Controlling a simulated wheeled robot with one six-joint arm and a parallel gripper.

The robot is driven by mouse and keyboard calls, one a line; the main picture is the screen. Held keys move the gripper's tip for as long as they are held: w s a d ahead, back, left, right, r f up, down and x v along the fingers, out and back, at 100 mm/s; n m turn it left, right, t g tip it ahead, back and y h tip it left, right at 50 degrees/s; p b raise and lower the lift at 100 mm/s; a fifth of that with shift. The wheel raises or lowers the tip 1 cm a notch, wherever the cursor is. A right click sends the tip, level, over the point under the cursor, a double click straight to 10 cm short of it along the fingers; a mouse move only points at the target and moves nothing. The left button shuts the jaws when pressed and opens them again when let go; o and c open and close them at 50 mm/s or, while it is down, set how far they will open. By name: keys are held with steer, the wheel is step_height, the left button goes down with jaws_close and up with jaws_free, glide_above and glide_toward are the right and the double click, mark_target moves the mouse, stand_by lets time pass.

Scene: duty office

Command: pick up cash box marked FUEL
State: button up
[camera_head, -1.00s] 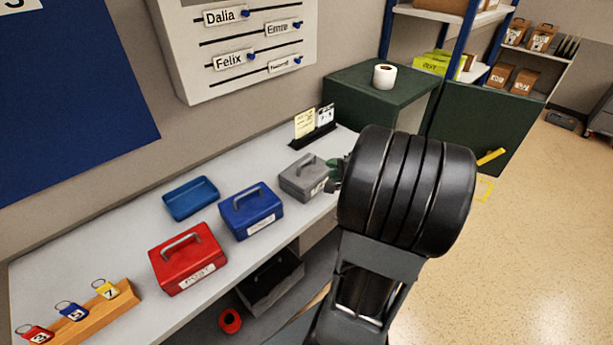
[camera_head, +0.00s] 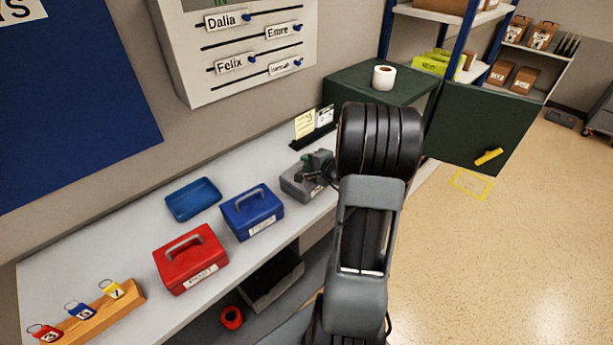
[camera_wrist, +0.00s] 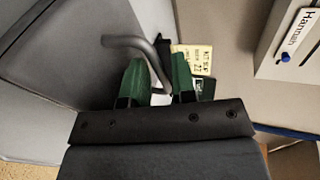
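A grey cash box (camera_head: 298,187) with a top handle stands on the counter, right of the blue one. Its label is mostly hidden by my arm, so I cannot read FUEL on it. My gripper (camera_head: 306,170) is at the top of this box, by its handle. In the wrist view, the green fingers of my gripper (camera_wrist: 157,78) are apart, and the grey handle (camera_wrist: 132,43) runs into the gap between them. I cannot tell whether they touch it. The grey box (camera_wrist: 65,50) fills the left of that view.
A blue cash box (camera_head: 252,212), a red cash box (camera_head: 190,262) and a blue tray (camera_head: 193,200) stand left of the grey box. A card holder (camera_head: 312,130) stands just behind it. A green cabinet (camera_head: 365,82) is at the right. Key tags (camera_head: 80,311) are at front left.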

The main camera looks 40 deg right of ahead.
steer(key=shift+w+f, duration=0.15)
steer(key=shift+w, duration=0.25)
steer(key=shift+c, duration=0.5)
jaws_close()
steer(key=shift+s+a+f, duration=0.1)
steer(key=shift+a+f, duration=0.05)
steer(key=shift+f, duration=0.05)
stand_by(0.4)
steer(key=shift+r, duration=0.1)
